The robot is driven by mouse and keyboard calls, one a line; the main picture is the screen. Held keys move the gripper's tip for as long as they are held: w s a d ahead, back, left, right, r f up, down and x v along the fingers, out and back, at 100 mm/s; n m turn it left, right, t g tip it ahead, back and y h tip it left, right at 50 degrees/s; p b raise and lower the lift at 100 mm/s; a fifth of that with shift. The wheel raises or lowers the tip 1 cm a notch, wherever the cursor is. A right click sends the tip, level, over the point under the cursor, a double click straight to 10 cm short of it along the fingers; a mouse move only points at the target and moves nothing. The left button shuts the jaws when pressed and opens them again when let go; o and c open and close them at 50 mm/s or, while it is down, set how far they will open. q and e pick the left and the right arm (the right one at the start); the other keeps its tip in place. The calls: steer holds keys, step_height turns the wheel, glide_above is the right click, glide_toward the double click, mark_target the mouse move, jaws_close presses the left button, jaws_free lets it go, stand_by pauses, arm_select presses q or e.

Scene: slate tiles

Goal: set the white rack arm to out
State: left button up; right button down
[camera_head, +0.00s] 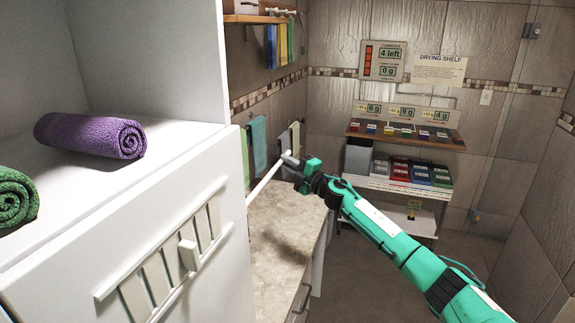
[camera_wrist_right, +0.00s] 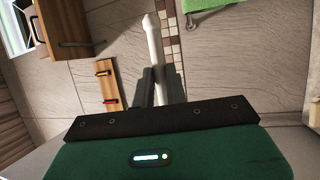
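The white rack arm (camera_head: 265,181) is a thin white rod. In the head view it slants up and right from beside the white cabinet to my right gripper (camera_head: 288,159). In the right wrist view the rod (camera_wrist_right: 154,50) runs between the two dark fingers of that gripper (camera_wrist_right: 157,88), its knobbed end showing past them. The fingers lie close against both sides of the rod and look shut on it. The rod's other end is partly hidden behind the cabinet edge in the head view. My left gripper is in neither view.
A white cabinet (camera_head: 150,190) with rolled purple (camera_head: 92,136) and green (camera_head: 17,197) towels fills the left. A stone-topped counter (camera_head: 285,220) lies below the rod. Hanging towels (camera_head: 258,143) are close behind it. A drying shelf (camera_head: 405,135) stands at the back wall.

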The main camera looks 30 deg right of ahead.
steer(key=c, duration=1.7)
jaws_free()
steer(key=b+v, duration=0.6)
steer(key=v, duration=0.8)
steer(key=shift+w, duration=0.1)
